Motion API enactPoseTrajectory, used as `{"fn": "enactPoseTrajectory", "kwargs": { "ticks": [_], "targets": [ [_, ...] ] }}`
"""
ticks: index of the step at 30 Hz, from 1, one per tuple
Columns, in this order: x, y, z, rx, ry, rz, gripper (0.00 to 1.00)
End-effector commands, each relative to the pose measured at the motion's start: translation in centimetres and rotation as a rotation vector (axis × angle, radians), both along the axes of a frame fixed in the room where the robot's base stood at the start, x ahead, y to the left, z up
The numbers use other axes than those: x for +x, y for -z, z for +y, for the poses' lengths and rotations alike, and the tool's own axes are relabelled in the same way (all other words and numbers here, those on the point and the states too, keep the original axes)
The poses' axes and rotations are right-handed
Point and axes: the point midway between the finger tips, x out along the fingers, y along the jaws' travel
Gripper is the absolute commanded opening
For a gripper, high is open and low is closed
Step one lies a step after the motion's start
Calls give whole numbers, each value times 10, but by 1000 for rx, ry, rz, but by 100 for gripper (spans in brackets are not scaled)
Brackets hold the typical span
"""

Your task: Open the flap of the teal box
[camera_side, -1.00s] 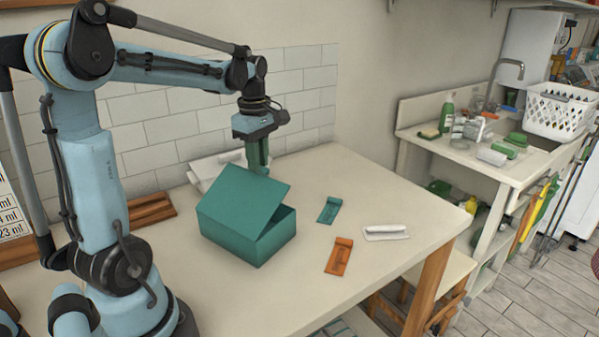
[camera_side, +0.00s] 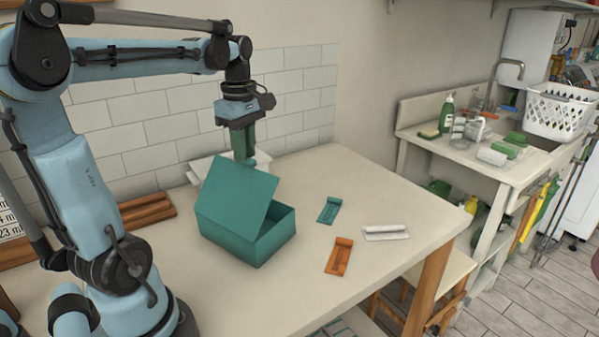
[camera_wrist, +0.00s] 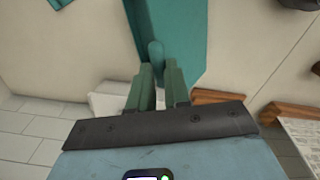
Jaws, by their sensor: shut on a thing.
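The teal box (camera_side: 273,238) stands on the table in the side view. Its flap (camera_side: 235,192) is raised at a steep slant, leaving a gap into the box on the right side. My gripper (camera_side: 245,160) points down at the flap's top edge, with its green fingers partly behind the flap. In the wrist view my gripper (camera_wrist: 158,76) is shut on a rounded teal piece (camera_wrist: 156,52), which appears to be the flap's handle. The flap (camera_wrist: 188,30) spreads ahead of the fingers there. The box's inside is mostly hidden by the flap.
A small teal piece (camera_side: 328,210), an orange piece (camera_side: 339,256) and a white piece (camera_side: 385,233) lie right of the box. A white object (camera_side: 200,172) is behind it, and wooden pieces (camera_side: 148,211) lie to the left. The table's right front is clear.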

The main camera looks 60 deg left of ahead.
Motion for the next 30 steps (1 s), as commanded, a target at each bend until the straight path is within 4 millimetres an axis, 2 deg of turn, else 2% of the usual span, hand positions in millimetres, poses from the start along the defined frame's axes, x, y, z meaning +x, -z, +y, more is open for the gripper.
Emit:
{"fn": "enactPoseTrajectory", "kwargs": {
  "ticks": [10, 18, 30],
  "targets": [
    [-4, -2, -1, 0, -1, 3, 0],
    [-25, -15, -9, 0, -1, 3, 0],
    [-31, -18, -11, 0, -2, 2, 0]
  ]
}}
